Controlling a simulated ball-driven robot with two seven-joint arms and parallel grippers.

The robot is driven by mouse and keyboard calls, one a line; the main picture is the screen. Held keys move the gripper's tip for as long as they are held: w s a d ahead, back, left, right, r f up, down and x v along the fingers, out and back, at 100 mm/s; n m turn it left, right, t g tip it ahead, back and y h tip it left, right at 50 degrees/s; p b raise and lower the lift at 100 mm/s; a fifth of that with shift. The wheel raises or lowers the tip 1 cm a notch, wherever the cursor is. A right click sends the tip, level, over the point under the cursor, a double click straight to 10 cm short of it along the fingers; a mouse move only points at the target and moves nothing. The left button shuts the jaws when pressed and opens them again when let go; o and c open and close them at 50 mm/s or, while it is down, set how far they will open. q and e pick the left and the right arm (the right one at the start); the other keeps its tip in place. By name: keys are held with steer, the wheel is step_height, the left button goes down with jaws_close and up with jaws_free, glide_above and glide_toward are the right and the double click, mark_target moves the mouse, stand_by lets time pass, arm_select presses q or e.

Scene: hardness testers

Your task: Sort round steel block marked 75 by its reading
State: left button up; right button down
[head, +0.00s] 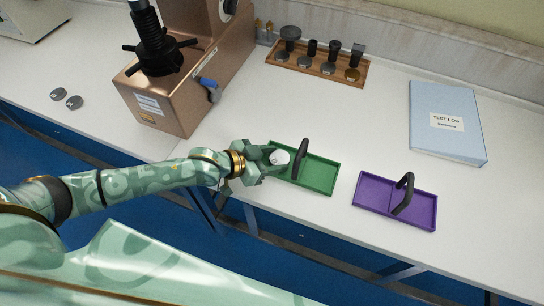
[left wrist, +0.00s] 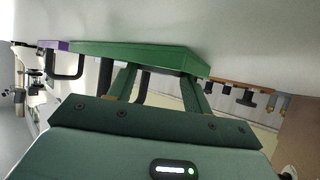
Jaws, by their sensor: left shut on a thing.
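My left gripper (head: 272,160) is shut on a round pale grey steel block (head: 280,157) at the left end of the green tray (head: 318,178). Only the block's top shows and I cannot read its marking. I cannot tell whether it touches the tray floor. In the left wrist view, the fingers (left wrist: 157,88) reach to the green tray (left wrist: 150,57), and the block is not clearly visible. A purple tray (head: 372,192) lies to the right of the green one. The copper-coloured hardness tester (head: 163,105) stands behind left. My right gripper is not in view.
Black handles arch over the green tray (head: 299,158) and purple tray (head: 404,194). Two dark round discs (head: 66,98) lie left of the tester. A wooden rack (head: 318,68) with several dark parts and a blue test log (head: 446,122) are at the back. The middle bench is clear.

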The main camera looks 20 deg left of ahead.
arm_select(q)
steer(key=shift+s+f, duration=0.2)
steer(key=shift+f, duration=0.15)
steer(key=o, duration=1.2)
steer(key=shift+f, duration=0.1)
steer(key=shift+s+f, duration=0.15)
steer(key=shift+c, duration=1.1)
steer(key=s+a+r+p, duration=0.1)
steer(key=r+p, duration=0.1)
steer(key=s+a+r+p, duration=0.1)
steer(key=r+p, duration=0.1)
steer(key=p, duration=0.1)
steer(key=s+a+r+p, duration=0.2)
steer(key=shift+a+f, duration=0.1)
